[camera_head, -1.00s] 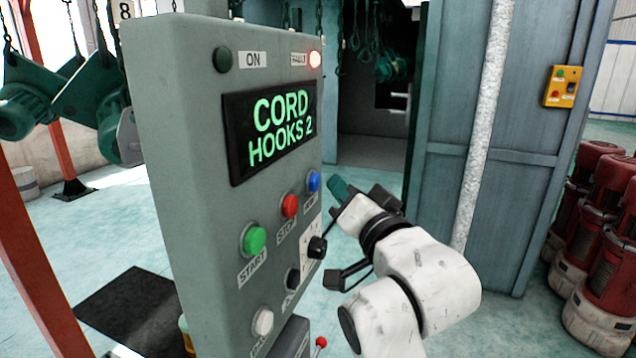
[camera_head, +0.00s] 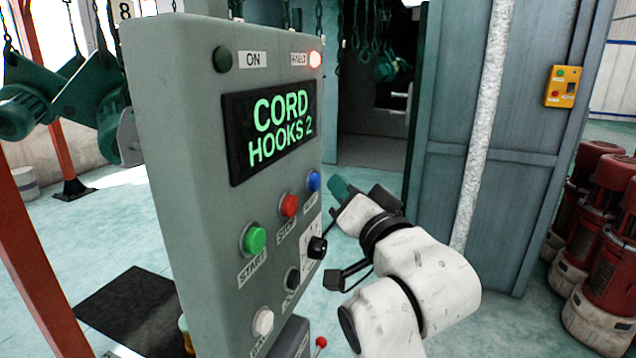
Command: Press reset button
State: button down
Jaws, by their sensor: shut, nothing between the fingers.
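A grey control panel (camera_head: 195,150) fills the left-middle, with a green start button (camera_head: 254,238), a red stop button (camera_head: 289,205), a blue button (camera_head: 313,181) and a white button (camera_head: 262,321). The labels by the blue and white buttons are too small or cut off to read, so I cannot tell which is reset. My gripper (camera_head: 340,188) is shut and empty, just right of the panel's edge by the blue button. Its teal tip appears apart from the button; the depth between them is unclear. The red fault lamp (camera_head: 315,59) is lit.
The panel display (camera_head: 270,130) reads "CORD HOOKS 2". A black knob (camera_head: 317,247) sits below the blue button. A small red-tipped lever (camera_head: 320,342) is at the bottom. A teal cabinet (camera_head: 490,150) stands behind my arm, and red motors (camera_head: 605,240) at the right.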

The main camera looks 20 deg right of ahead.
jog(key=shift+w+a, duration=0.1)
jog(key=shift+a, duration=0.05)
jog(key=shift+w+a, duration=0.1)
jog(key=shift+a, duration=0.1)
jog(key=shift+w+a, duration=0.25)
jog(key=shift+a, duration=0.1)
dwell(1.2)
jog(key=shift+d, duration=0.1)
jog(key=shift+s+d+p, duration=0.5)
jog(key=shift+d, duration=0.05)
jog(key=shift+d, duration=0.1)
jog(key=shift+s+d+p, duration=0.35)
jog(key=shift+s+d, duration=0.4)
jog(key=shift+d, duration=0.25)
jog(key=shift+s+d+p, duration=0.3)
jog(key=shift+s+d, duration=0.4)
jog(key=shift+d, duration=0.25)
